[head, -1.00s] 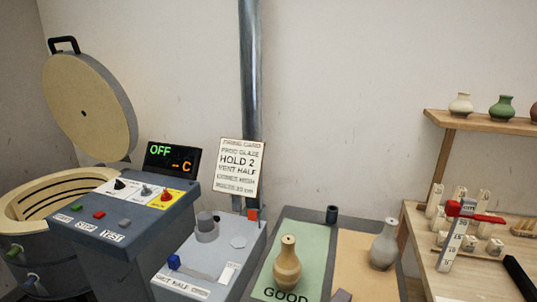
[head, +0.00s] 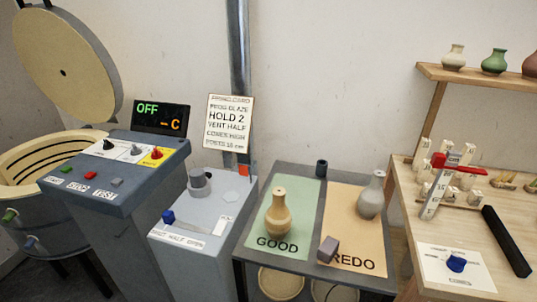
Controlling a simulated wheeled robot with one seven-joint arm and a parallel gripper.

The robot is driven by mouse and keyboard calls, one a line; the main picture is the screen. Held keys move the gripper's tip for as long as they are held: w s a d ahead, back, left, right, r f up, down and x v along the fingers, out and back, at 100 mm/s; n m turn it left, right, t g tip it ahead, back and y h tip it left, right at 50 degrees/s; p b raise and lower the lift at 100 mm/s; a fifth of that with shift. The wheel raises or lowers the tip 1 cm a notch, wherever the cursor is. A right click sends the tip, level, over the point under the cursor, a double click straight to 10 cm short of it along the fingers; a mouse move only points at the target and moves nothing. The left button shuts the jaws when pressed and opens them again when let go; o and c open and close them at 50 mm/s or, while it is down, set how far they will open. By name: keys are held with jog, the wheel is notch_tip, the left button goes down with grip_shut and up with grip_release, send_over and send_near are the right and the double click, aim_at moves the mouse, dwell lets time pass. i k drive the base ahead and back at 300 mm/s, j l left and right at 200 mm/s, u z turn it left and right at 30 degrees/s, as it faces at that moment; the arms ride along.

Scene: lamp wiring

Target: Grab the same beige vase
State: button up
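A beige vase (head: 278,215) stands upright on the green GOOD mat (head: 307,213) of a dark grey table. A grey vase (head: 371,196) stands upright on the orange REDO mat (head: 340,212) to its right. On the shelf at the upper right stand a cream vase (head: 454,57), a green vase (head: 494,62) and part of a reddish-brown one (head: 530,66). My gripper is not in view.
A small grey block (head: 328,249) lies on the table near the REDO label. An open kiln (head: 40,170) and a control panel (head: 118,170) are at left.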

aim_at(277, 217)
jog(key=i+j+z, duration=0.15)
jog(key=j+z, duration=0.25)
jog(key=j, duration=0.35)
jog(key=j+z, duration=0.35)
jog(key=j, duration=0.45)
jog(key=j+z, duration=0.4)
jog(key=j, duration=0.4)
